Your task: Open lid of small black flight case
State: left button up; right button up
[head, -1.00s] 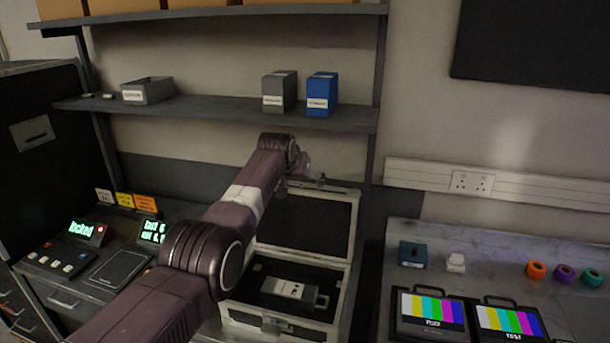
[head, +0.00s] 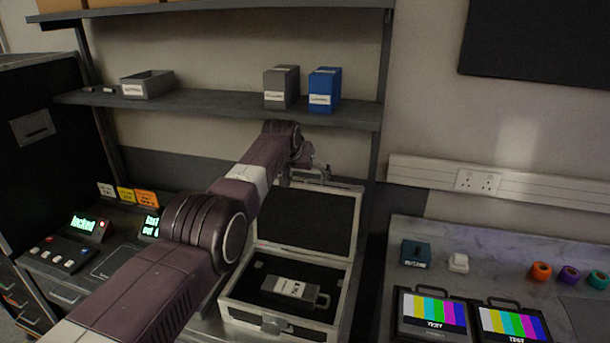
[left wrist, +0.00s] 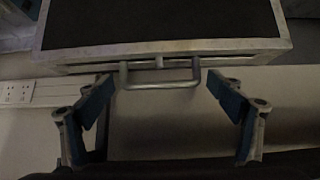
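The flight case (head: 341,305) stands on the bench in the head view, with pale edges and a dark lining. Its lid (head: 305,220) is raised and stands nearly upright at the back. A grey device with a ring handle (head: 293,288) lies inside. My left gripper (head: 310,174) is at the lid's top edge, partly hidden by my arm. In the left wrist view, my left gripper (left wrist: 160,91) is open, its fingers spread to either side of a metal handle (left wrist: 172,86) on the lid (left wrist: 90,55). Contact cannot be made out. My right gripper is not in view.
A shelf (head: 215,113) above the case holds a grey box (head: 281,88), a blue box (head: 323,91) and an open bin (head: 147,85). A control desk (head: 60,290) is at left. Colour-bar monitors (head: 432,312) stand on the right bench.

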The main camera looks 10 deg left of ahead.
pick_arm(q)
jog(key=shift+s, duration=0.3)
jog(key=shift+f, duration=0.1)
jog(key=shift+w, duration=0.1)
jog(key=shift+s+r, duration=0.25)
jog(key=shift+r, duration=0.05)
jog(key=v, duration=1.1)
jog(key=shift+s+r, duration=0.2)
jog(key=shift+s, duration=0.05)
